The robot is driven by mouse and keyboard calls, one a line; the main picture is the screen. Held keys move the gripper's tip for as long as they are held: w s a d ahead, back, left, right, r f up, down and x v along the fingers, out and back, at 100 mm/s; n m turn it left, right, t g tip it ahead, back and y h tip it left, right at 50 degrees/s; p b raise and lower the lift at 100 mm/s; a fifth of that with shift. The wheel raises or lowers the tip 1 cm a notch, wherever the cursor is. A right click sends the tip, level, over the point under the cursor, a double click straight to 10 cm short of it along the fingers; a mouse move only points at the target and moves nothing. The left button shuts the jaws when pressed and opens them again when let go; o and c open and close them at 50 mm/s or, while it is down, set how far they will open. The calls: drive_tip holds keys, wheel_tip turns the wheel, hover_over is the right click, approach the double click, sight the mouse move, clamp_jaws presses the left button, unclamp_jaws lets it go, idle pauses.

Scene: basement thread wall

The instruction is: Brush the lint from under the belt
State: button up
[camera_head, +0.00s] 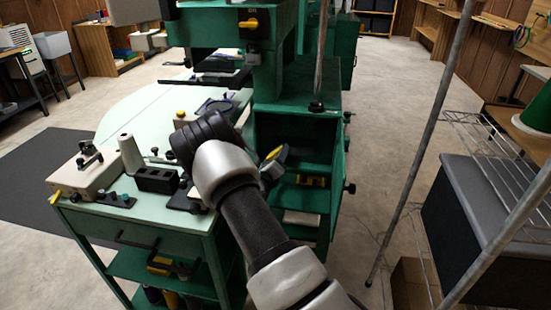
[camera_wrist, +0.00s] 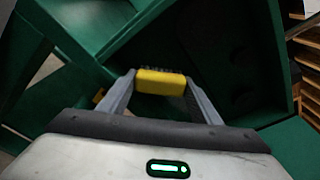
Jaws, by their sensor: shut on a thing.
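My gripper (camera_wrist: 160,84) is shut on a brush with a yellow block (camera_wrist: 161,82) and dark bristles along its far side. In the head view my gripper (camera_head: 273,165) reaches to the open side of the green machine cabinet (camera_head: 292,113), and a yellow bit of the brush (camera_head: 275,153) shows at its tip. In the wrist view the brush is in front of the dark green cabinet interior (camera_wrist: 225,70). I cannot tell whether the bristles touch anything. I cannot make out the belt or the lint in either view.
A pale green table (camera_head: 135,190) with a white cone (camera_head: 130,154) and a black block (camera_head: 156,180) stands left of my arm. Cabinet shelves below hold a yellow-and-black item (camera_head: 312,181).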

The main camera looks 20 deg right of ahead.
sight(317, 152)
drive_tip(key=shift+w+d, duration=0.3)
drive_tip(key=shift+w, duration=0.15)
drive_tip(key=shift+s+d+p, duration=0.5)
drive_tip(key=shift+s+d, duration=0.5)
drive_tip(key=shift+d, duration=0.45)
drive_tip(key=shift+s+d+p, duration=0.5)
drive_tip(key=shift+s+d, duration=0.5)
drive_tip(key=shift+d, duration=0.45)
drive_tip(key=shift+s+d+p, duration=0.5)
drive_tip(key=shift+s+d, duration=0.5)
drive_tip(key=shift+d, duration=0.45)
drive_tip(key=shift+s+d+r+p, duration=0.1)
drive_tip(key=shift+s+d+p, duration=0.35)
drive_tip(key=shift+d, duration=0.25)
drive_tip(key=shift+s+d+r+p, duration=0.1)
drive_tip(key=shift+s+d+p, duration=0.25)
drive_tip(key=shift+d, duration=0.35)
drive_tip(key=shift+f, duration=0.1)
